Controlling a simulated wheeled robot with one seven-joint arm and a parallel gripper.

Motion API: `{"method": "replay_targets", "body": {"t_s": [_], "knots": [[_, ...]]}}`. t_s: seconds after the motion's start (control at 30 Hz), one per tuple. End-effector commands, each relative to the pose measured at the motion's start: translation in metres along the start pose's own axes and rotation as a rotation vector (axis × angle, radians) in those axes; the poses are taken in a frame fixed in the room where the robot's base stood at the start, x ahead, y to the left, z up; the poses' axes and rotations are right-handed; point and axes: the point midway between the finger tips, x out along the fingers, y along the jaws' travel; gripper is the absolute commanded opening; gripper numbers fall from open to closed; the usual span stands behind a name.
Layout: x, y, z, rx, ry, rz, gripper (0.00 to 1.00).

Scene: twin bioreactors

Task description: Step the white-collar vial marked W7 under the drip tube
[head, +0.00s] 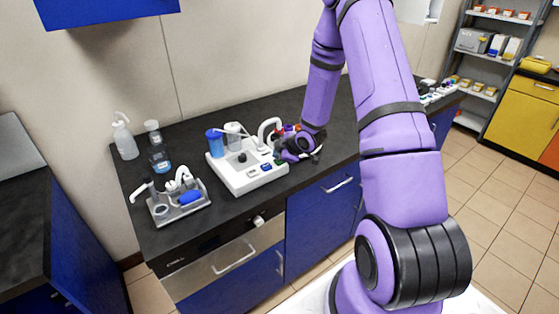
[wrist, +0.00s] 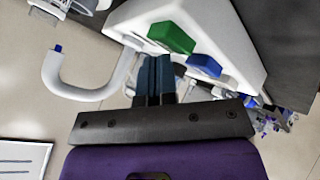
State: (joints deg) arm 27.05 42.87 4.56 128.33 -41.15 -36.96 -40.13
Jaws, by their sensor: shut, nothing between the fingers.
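The white bioreactor unit (head: 245,178) stands on the dark counter, with a blue vessel and a clear vessel at its back. A curved white tube (head: 266,127) arches at its right side; a curved white tube with a blue tip (wrist: 88,95) shows in the wrist view. My gripper (head: 284,157) is at the unit's right edge. In the wrist view my gripper (wrist: 157,62) is shut and empty, its fingertips close to a green block (wrist: 171,37) and a blue block (wrist: 205,66) on a white housing. I cannot make out a white-collar vial or a W7 mark.
A grey tray (head: 180,208) with small tools is at the front left of the counter. A wash bottle (head: 124,140) and a bottle with blue liquid (head: 159,157) stand behind it. Small red and blue items (head: 290,128) sit beside my wrist. Shelves (head: 490,60) are at the far right.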

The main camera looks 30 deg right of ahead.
Motion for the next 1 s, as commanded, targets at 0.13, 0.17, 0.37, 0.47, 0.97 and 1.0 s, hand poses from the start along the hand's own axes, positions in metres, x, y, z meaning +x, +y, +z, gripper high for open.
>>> {"method": "replay_targets", "body": {"t_s": [0.13, 0.17, 0.37, 0.47, 0.97, 1.0], "knots": [[0.0012, -0.0009, 0.0008, 0.000, 0.000, 0.000, 0.00], [0.0014, -0.0010, 0.0010, 0.000, 0.000, 0.000, 0.00], [0.0028, -0.0020, 0.0020, 0.000, 0.000, 0.000, 0.00], [0.0033, -0.0023, 0.0023, 0.000, 0.000, 0.000, 0.00], [-0.0025, 0.0020, -0.0019, -0.001, 0.001, 0.001, 0.00], [-0.0040, 0.0031, -0.0030, 0.000, 0.001, 0.001, 0.00]]}}
